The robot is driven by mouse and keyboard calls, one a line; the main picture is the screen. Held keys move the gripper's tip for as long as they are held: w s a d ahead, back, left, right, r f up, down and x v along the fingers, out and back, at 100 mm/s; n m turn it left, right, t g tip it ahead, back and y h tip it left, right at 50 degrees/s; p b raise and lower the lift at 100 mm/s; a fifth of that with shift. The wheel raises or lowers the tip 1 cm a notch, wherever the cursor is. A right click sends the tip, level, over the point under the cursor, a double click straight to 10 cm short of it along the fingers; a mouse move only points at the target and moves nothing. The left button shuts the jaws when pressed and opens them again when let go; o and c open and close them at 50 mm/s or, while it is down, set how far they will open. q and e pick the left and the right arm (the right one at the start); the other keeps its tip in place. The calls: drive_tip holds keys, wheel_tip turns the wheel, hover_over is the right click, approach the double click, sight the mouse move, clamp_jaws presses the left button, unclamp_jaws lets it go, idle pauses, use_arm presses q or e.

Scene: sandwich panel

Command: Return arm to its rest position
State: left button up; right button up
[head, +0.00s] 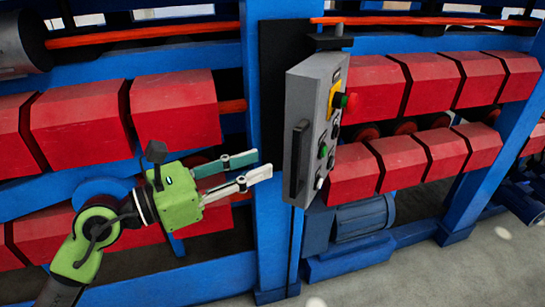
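My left arm comes in from the lower left. My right gripper is not in view.
A machine with a blue frame (268,220) and red blocks (176,108) fills the background. A blue motor (362,218) sits low to the right of the box. Bare grey floor (485,270) shows at the lower right.

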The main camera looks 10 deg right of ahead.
use_arm(q)
drive_tip(key=shift+s+a, duration=0.25)
drive_tip(key=shift+a, duration=0.25)
drive_tip(key=shift+w, duration=0.1)
